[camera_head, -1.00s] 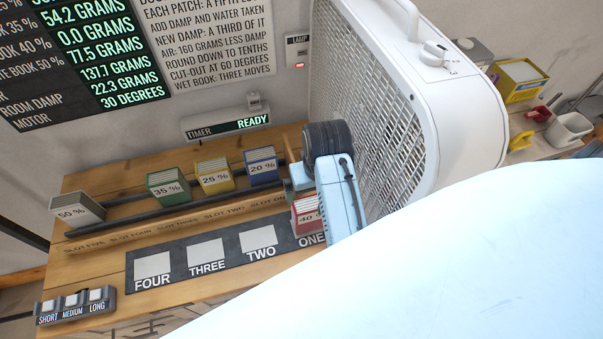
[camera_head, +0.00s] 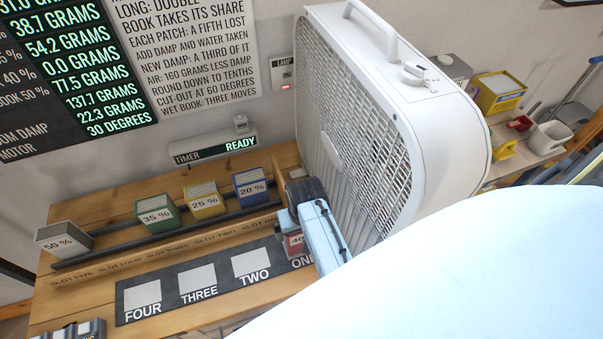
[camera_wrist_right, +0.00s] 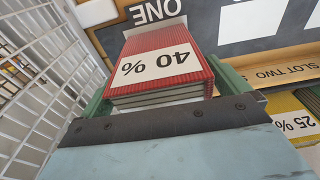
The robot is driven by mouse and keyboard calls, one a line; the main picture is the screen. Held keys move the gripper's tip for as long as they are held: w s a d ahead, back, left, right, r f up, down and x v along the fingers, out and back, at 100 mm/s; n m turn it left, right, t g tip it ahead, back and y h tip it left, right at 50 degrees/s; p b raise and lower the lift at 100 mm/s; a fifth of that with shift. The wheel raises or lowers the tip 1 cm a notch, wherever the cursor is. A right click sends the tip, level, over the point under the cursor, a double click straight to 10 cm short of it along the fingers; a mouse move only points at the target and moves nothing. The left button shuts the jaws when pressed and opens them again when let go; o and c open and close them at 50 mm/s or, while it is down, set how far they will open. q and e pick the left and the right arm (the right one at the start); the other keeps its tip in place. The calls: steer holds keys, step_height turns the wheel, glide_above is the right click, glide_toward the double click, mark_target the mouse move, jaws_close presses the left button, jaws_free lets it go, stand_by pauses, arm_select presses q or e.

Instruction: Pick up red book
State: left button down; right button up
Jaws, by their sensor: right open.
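The red book (camera_head: 293,245), labelled 40 %, stands at the slot marked ONE, mostly hidden by my right arm in the head view. In the right wrist view the red book (camera_wrist_right: 162,62) shows its ribbed cover and label upside down. My right gripper (camera_head: 291,228) is over it. In the right wrist view my right gripper (camera_wrist_right: 165,88) is open, with one green finger on each side of the book. I cannot tell whether the fingers touch it. My left gripper is not in view.
A large white box fan (camera_head: 440,110) stands close to the right of my right gripper. Blue (camera_head: 250,186), yellow (camera_head: 204,200), green (camera_head: 157,215) and white (camera_head: 64,239) books stand in the rack to the left. A dark mat (camera_head: 218,283) with white squares lies in front.

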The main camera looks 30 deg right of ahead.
steer(key=shift+f, duration=0.2)
steer(key=c, duration=1.3)
